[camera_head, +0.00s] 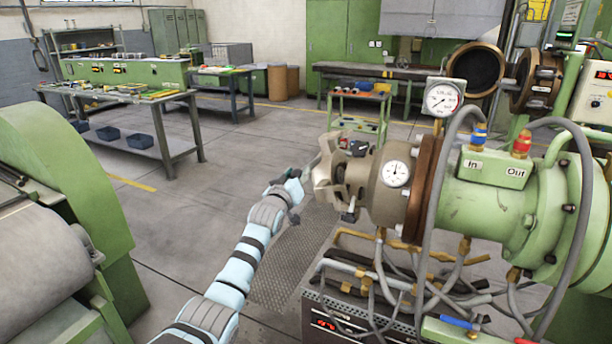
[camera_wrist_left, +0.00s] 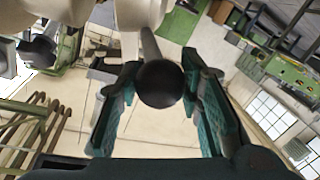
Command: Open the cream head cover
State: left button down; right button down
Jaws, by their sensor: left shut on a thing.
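The cream head cover (camera_head: 324,178) is at the left end of the green extruder barrel (camera_head: 490,205), in front of the beige head (camera_head: 388,200). I cannot tell whether there is a gap between them. My left gripper (camera_head: 297,187) is at the left side of the cover. In the left wrist view, cream metal of the head (camera_wrist_left: 140,14) fills the top edge, and a bar with a black ball knob (camera_wrist_left: 160,84) runs down from it. The fingers of my left gripper (camera_wrist_left: 159,100) are on both sides of this knob, shut on it. My right gripper is in neither view.
Hoses and brass pipes (camera_head: 400,270) hang below the head, over a control box (camera_head: 350,325). A pressure gauge (camera_head: 442,98) stands on top. A green machine with a roller (camera_head: 40,240) is at the left. The floor between is clear around a metal grate (camera_head: 290,260).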

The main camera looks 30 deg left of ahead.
pick_arm(q)
jog(key=a+f+n+h+b, duration=0.1)
jog(key=a+f+n+b, duration=0.3)
jog(key=f+b, duration=0.6)
jog(key=a+f+n+h+b, duration=0.1)
jog(key=a+f+n+b, duration=0.3)
jog(key=f+n+b, duration=0.4)
notch_tip(320, 180, down, 2)
jog(key=shift+s+a+g+b, duration=0.25)
jog(key=shift+g+b, duration=0.15)
jog(key=shift+b, duration=0.8)
